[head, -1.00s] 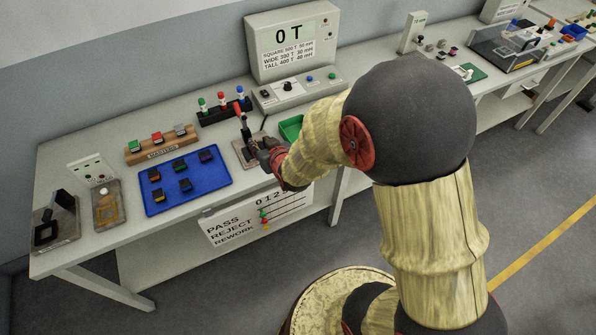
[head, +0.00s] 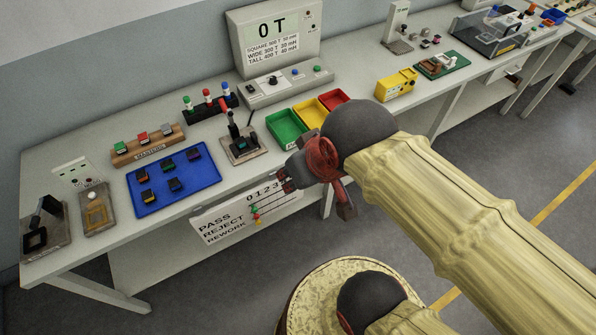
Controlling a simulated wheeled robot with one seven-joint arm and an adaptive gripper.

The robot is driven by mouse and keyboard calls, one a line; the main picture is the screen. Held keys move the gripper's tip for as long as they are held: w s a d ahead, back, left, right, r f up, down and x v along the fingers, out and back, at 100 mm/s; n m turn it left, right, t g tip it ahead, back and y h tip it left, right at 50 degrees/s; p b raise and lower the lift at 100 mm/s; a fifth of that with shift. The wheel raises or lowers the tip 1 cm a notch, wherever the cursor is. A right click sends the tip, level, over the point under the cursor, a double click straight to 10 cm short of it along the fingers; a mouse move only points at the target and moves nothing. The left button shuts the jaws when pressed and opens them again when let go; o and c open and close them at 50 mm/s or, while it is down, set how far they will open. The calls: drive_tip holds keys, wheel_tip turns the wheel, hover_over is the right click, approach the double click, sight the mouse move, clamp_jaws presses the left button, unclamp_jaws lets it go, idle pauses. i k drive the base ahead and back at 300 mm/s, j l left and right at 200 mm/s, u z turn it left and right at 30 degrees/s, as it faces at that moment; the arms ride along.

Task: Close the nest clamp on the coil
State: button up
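The nest clamp (head: 232,131) stands on a small plate fixture (head: 238,158) on the bench, behind and left of my gripper.
A blue tray (head: 150,206) with several small coils lies left of the clamp. Green (head: 286,126), yellow (head: 309,113) and red (head: 333,99) bins stand to the right. A tester (head: 275,43) reading 0 T and a rack of coloured-topped pieces (head: 210,108) stand behind.

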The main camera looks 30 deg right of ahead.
sight(229, 114)
drive_tip(key=i, duration=1.15)
